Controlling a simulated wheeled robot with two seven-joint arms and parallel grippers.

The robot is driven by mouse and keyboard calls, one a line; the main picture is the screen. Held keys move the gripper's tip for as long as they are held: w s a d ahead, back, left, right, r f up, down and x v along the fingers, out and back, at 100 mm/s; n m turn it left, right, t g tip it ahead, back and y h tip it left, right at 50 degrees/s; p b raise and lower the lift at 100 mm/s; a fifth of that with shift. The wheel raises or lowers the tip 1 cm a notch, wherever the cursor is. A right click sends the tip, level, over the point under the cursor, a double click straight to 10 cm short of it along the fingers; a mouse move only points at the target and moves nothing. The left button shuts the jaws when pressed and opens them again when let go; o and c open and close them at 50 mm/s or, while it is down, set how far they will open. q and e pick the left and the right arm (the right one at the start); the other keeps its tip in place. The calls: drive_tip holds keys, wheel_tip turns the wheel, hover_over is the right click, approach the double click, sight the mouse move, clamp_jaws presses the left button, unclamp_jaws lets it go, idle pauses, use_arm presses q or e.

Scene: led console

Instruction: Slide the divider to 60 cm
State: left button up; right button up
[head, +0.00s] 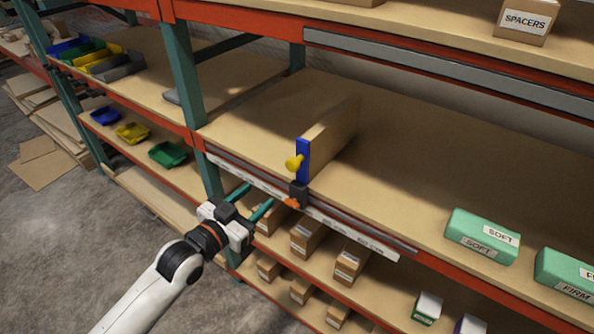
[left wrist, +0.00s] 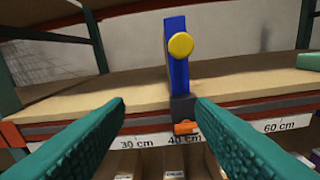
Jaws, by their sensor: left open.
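The divider (head: 330,137) is an upright wooden board on the middle shelf, with a blue front edge (head: 302,160) and a yellow knob (head: 293,163). Below the edge is a dark block (head: 298,194) with an orange pointer (left wrist: 186,127), which sits at the 40 cm label (left wrist: 184,140) of the white scale strip (head: 345,238). The 60 cm label (left wrist: 279,126) lies further right; the stretch between is partly hidden by a finger. My left gripper (head: 261,193) is open and empty, in front of the shelf edge and left of the knob, apart from it. My right gripper is not in view.
A green SOFT block (head: 482,237) and a green FIRM block (head: 566,274) stand on the same shelf at the right. Small cartons (head: 306,236) sit on the shelf below. A teal upright (head: 184,75) stands left of the divider. The shelf board right of the divider is clear up to the SOFT block.

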use_arm(q)
drive_tip(key=m+h, duration=0.1)
drive_tip(key=h, duration=0.1)
approach(290, 167)
drive_tip(key=p+x, duration=0.2)
drive_tip(key=x, duration=1)
drive_tip(key=shift+w+f, duration=0.1)
